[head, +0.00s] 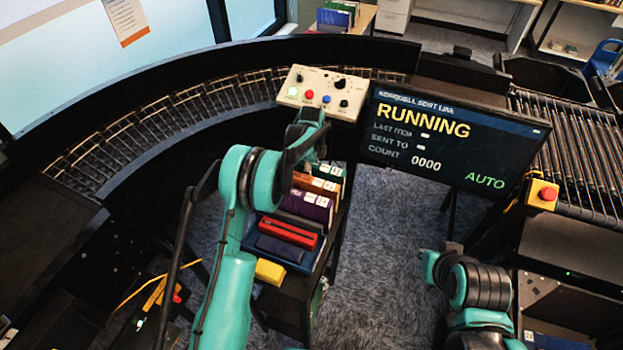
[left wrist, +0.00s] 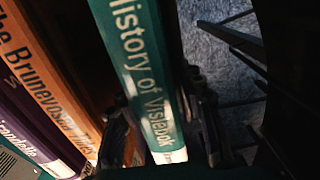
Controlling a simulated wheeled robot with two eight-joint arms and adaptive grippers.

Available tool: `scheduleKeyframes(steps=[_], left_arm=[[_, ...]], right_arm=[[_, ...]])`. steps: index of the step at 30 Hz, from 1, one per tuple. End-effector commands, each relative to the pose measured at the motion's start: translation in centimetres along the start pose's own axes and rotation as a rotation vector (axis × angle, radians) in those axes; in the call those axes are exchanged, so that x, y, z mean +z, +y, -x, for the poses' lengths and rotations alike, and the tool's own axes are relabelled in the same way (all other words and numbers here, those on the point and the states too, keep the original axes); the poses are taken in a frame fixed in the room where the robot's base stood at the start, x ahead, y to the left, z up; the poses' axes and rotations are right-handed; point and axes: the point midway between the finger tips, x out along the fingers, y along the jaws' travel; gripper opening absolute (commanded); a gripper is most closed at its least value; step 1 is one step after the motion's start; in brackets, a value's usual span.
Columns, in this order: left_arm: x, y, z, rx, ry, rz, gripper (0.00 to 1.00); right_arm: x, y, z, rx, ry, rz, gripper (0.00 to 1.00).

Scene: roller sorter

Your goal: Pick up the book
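The teal book (left wrist: 140,62), with "History of Vislabok" on its spine, stands upright in the left wrist view. My left gripper (left wrist: 160,108) has a dark finger against each side of it and looks closed on it. In the head view my left gripper (head: 314,158) reaches down over the far end of a row of books on a cart (head: 312,268), and the teal book (head: 331,171) shows just beside it, partly hidden. My right gripper (head: 442,262) is at the lower right, away from the books; its fingers are not clear.
An orange book (head: 312,184), a purple book (head: 305,205) and a red item (head: 288,232) stand or lie nearer on the cart. A control box (head: 322,92) and a "RUNNING" screen (head: 445,140) stand close behind. Carpet (head: 385,235) is open to the right.

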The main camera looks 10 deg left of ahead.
Motion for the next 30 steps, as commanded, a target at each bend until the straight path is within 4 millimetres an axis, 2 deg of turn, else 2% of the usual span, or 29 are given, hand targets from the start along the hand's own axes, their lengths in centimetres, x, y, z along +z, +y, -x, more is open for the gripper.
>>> scheduleKeyframes(steps=[7, 11, 12, 23, 30], left_arm=[[0.0, 0.0, -0.2, 0.000, 0.000, 0.000, 0.38], [0.0, 0.0, -0.2, 0.000, 0.000, 0.000, 0.04], [0.0, 0.0, -0.2, 0.000, 0.000, 0.000, 0.00], [0.0, 0.0, 0.0, 0.000, 0.000, 0.000, 0.00], [0.0, 0.0, 1.9, 0.000, 0.000, 0.000, 0.00]], right_arm=[[0.0, 0.0, 0.0, 0.000, 0.000, 0.000, 0.00], [0.0, 0.0, 0.0, 0.000, 0.000, 0.000, 0.00], [0.0, 0.0, 0.0, 0.000, 0.000, 0.000, 0.00], [0.0, 0.0, 0.0, 0.000, 0.000, 0.000, 0.00], [-0.1, 0.0, 0.1, 0.000, 0.000, 0.000, 0.00]])
